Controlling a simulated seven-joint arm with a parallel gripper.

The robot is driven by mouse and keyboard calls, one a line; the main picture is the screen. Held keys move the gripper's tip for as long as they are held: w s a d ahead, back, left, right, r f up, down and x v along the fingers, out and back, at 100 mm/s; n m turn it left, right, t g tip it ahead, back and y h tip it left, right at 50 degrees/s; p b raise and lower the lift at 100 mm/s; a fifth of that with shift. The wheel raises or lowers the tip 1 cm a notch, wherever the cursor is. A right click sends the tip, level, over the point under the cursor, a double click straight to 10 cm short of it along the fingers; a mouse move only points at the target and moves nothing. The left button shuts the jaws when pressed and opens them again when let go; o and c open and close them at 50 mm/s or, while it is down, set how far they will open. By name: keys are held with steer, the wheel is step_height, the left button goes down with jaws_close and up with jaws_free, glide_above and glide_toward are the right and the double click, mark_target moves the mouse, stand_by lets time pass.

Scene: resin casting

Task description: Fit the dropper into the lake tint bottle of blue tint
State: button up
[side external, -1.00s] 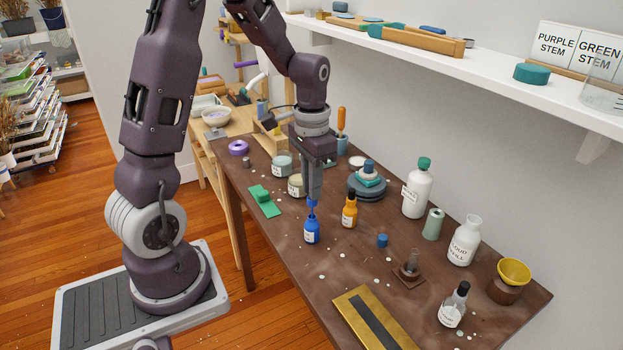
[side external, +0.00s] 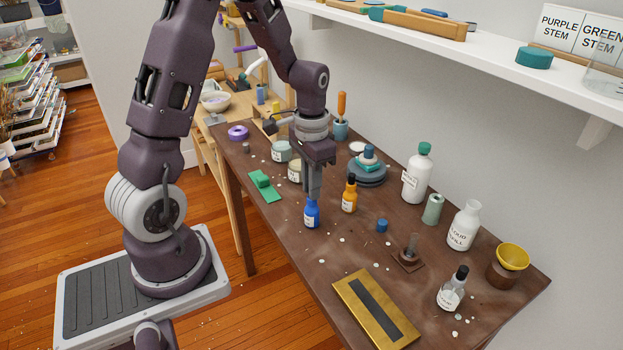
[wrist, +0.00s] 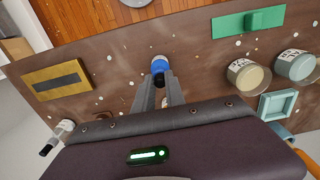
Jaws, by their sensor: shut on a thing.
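The blue tint bottle (side external: 312,214), with a white label, stands upright near the table's front edge; in the wrist view the blue bottle (wrist: 160,65) is just beyond my fingertips. My gripper (side external: 313,196) points down directly over the bottle's mouth, with its fingertips at the bottle's top. It is shut on the dropper, which is mostly hidden between the fingers; a dark part shows between the fingertips in the wrist view (wrist: 160,79). The dropper is in line with the bottle neck, and no gap shows between them. How deep its tip sits is hidden.
An amber bottle (side external: 349,195) stands close to the right. A small blue cap (side external: 382,226) and a brown square stand (side external: 408,259) are further right. A green piece (side external: 264,187) and jars (side external: 282,151) lie left and behind. A brass-coloured plate (side external: 396,325) is in front.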

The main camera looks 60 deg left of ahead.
steer(key=o, duration=0.8)
steer(key=shift+r, duration=0.35)
step_height(320, 180, up, 8)
steer(key=s+d+r+t, duration=0.2)
steer(key=s+d+r, duration=0.1)
steer(key=s+d, duration=0.1)
steer(key=s+d+r+t, duration=0.1)
steer(key=s+d+r, duration=0.2)
steer(key=s+d, duration=0.2)
steer(key=s+d+r+t, duration=0.2)
steer(key=s+d+r, duration=0.2)
steer(key=s, duration=0.3)
steer(key=shift+s+d+t, duration=0.1)
steer(key=shift+d+t, duration=0.15)
steer(key=shift+t, duration=0.05)
